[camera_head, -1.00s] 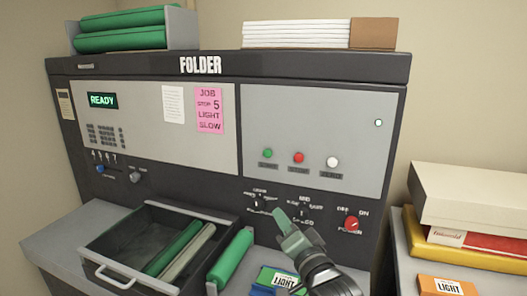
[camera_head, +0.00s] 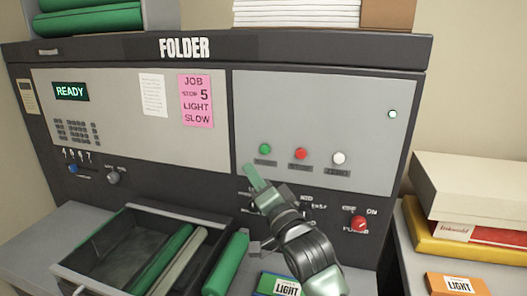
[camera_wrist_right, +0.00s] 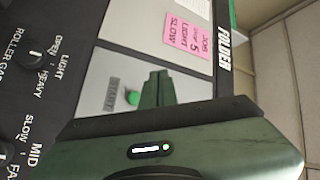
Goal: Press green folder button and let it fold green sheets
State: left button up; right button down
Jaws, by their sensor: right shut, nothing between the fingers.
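The folder (camera_head: 335,95) is a dark machine with grey panels, and its display (camera_head: 71,91) reads READY. The green button (camera_head: 265,149) sits on the right panel, left of a red and a white button. My right gripper (camera_head: 252,171) is shut and empty, with its green fingertips just below and left of the green button, apparently a little short of the panel. In the right wrist view the green button (camera_wrist_right: 132,98) shows right beside the shut fingers (camera_wrist_right: 157,88). My left gripper is not in view.
A red power knob (camera_head: 358,223) is at the lower right of the panel. A pink job note (camera_head: 196,101) reads stop 5, light, slow. The open drawer (camera_head: 100,232) juts out at the lower left. Boxes (camera_head: 470,190) stand at the right.

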aim_at(265, 150)
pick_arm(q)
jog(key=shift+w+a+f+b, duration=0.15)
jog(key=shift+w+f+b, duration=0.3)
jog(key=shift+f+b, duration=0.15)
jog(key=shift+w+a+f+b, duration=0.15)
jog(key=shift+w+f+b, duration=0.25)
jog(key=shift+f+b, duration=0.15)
pick_arm(e)
jog(key=w+d, duration=0.2)
jog(key=w, duration=0.6)
jog(key=shift+d, duration=0.3)
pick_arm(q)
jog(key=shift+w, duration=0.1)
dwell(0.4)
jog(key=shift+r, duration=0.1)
pick_arm(e)
jog(key=shift+w+d, duration=0.15)
jog(key=shift+w, duration=0.2)
